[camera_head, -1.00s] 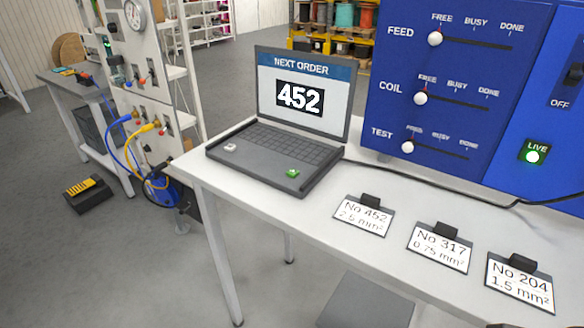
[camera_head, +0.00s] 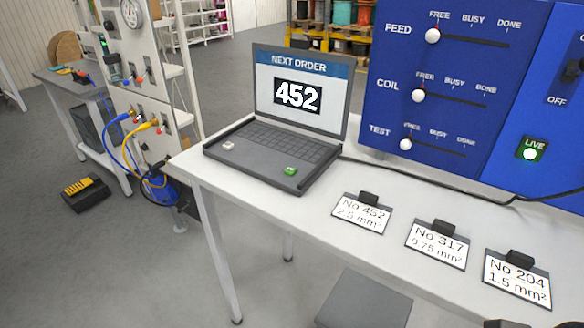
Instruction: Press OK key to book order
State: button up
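An open laptop (camera_head: 270,152) stands at the back left of the white table. Its screen (camera_head: 299,96) reads "NEXT ORDER" and 452. A green key (camera_head: 290,170) sits at the front right of its keyboard deck; the lettering on it is too small to read. A pale key (camera_head: 228,146) sits at the front left of the deck.
Cards No 452 (camera_head: 362,212), No 317 (camera_head: 437,243) and No 204 (camera_head: 517,278) lie along the white table (camera_head: 300,212). A blue panel (camera_head: 450,70) with three sliders at FREE stands behind. A black cable (camera_head: 430,180) crosses the tabletop. A panel with hoses (camera_head: 140,125) stands left.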

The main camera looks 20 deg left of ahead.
aim_at(290, 170)
jog(key=i+j+z, duration=0.15)
jog(key=j+z, duration=0.15)
jog(key=j, duration=1.3)
jog(key=j+z, duration=0.25)
jog(key=j, duration=1.4)
jog(key=k, duration=0.05)
